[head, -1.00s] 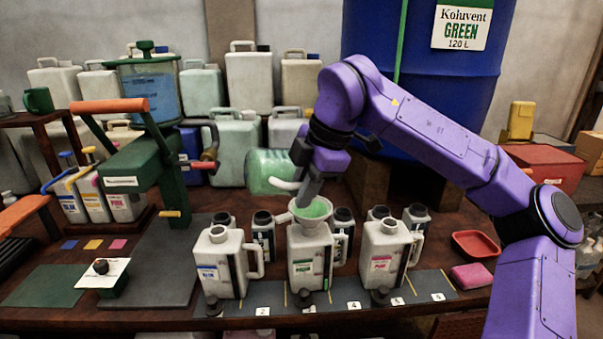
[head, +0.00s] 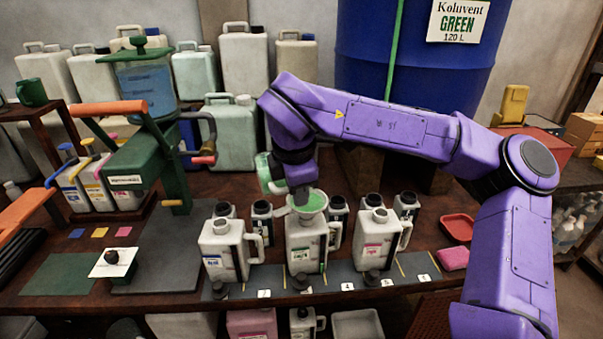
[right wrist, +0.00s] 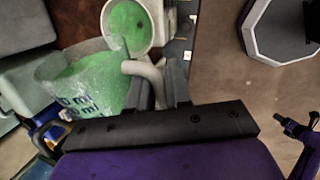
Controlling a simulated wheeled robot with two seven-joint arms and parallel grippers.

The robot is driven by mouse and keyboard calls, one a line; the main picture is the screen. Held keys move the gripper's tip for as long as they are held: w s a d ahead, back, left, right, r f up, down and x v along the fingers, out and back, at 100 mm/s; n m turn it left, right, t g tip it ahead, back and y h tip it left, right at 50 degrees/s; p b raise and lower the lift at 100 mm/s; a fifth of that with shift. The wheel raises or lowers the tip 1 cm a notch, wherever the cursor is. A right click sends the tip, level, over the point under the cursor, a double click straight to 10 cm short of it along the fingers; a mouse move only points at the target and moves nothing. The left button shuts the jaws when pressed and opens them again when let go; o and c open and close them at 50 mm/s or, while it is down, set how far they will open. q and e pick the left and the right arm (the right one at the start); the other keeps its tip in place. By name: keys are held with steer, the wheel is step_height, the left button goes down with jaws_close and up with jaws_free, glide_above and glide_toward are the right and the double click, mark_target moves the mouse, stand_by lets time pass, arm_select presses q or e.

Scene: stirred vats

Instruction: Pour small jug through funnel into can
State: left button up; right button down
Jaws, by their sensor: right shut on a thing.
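The small jug (right wrist: 85,85) is translucent with green liquid inside; its spout is tilted toward the funnel (right wrist: 130,22) in the right wrist view. A narrow green strip shows between the jug's lip and the funnel; I cannot tell if it is flowing. My right gripper (right wrist: 172,92) is shut on the jug's pale handle. In the head view the jug (head: 264,173) is partly hidden behind my right gripper (head: 299,198). The funnel (head: 310,202), green inside, sits in the neck of a white can with a green label (head: 303,238). My left gripper is out of view.
White cans with blue (head: 223,246) and red (head: 372,242) labels stand on either side, with dark-mouthed containers close behind. A green press with an orange handle (head: 110,106) stands left. A red tray (head: 458,229) and pink sponge (head: 453,259) lie right.

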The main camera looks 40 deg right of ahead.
steer(key=shift+w+a+f+n+g+h+p, duration=0.1)
steer(key=shift+a+f+g+h+p, duration=0.15)
steer(key=shift+h+p, duration=0.75)
steer(key=shift+w+a+f+n+g+h+p, duration=0.15)
steer(key=shift+g+h+p, duration=0.25)
steer(key=shift+p, duration=0.95)
steer(key=shift+a+f+n+g+h+p, duration=0.1)
steer(key=shift+a+f+g+h+p, duration=0.1)
steer(key=shift+h+p, duration=0.8)
steer(key=h+p, duration=0.1)
steer(key=p, duration=0.3)
steer(key=shift+r+g+h, duration=0.25)
steer(key=shift+h, duration=0.15)
steer(key=shift+a+n+h+p, duration=0.1)
steer(key=shift+n+h+p, duration=0.15)
steer(key=shift+h+p, duration=0.2)
steer(key=shift+r+g+h+p, duration=0.1)
steer(key=shift+g+h+p, duration=0.25)
steer(key=shift+h, duration=0.4)
steer(key=shift+n+h, duration=0.3)
steer(key=shift+h, duration=0.4)
steer(key=h, duration=0.2)
steer(key=d+n+g+h, duration=0.1)
steer(key=h, duration=0.2)
steer(key=shift+s+d+b, duration=0.15)
steer(key=shift+b, duration=0.25)
steer(key=shift+s+r, duration=0.1)
steer(key=shift+r, duration=0.3)
